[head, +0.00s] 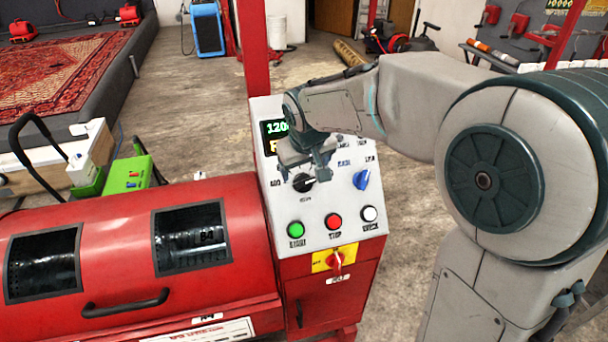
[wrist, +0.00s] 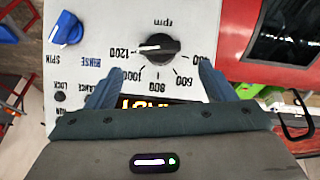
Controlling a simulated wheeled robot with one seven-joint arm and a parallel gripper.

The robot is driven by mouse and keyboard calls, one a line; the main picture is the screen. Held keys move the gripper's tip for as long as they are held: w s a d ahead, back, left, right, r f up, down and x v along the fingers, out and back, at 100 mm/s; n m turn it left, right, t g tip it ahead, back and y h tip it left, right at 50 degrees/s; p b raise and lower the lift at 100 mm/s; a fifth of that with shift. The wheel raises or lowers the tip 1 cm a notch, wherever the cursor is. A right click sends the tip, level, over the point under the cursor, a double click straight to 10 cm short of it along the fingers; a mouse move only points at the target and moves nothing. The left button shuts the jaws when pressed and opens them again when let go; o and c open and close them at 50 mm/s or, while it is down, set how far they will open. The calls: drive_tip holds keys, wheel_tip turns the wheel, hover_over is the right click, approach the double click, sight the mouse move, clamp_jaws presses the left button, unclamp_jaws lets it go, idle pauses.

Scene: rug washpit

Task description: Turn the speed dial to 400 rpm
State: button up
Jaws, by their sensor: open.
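The speed dial is a black knob (wrist: 160,47) on the white control panel (head: 322,222); it also shows in the head view (head: 303,184), partly below my gripper. In the wrist view its white mark points left, toward 1200. The 400 label (wrist: 203,60) is on the opposite side, at the right. My gripper (wrist: 161,68) is open. Its fingertips are on either side of the dial's front edge in the wrist view, with nothing between them; I cannot tell how far off the panel they are.
A blue knob (head: 361,180) sits right of the dial in the head view. Below are green (head: 295,229), red (head: 334,222) and white (head: 369,214) buttons and a red switch (head: 336,259) on yellow. The red drum machine (head: 120,245) stands left.

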sight(304, 180)
drive_tip(key=x, duration=0.6)
drive_tip(key=shift+w+f+p, duration=0.1)
drive_tip(key=shift+f+p, duration=0.2)
drive_tip(key=shift+f, duration=0.05)
drive_tip(key=c, duration=1)
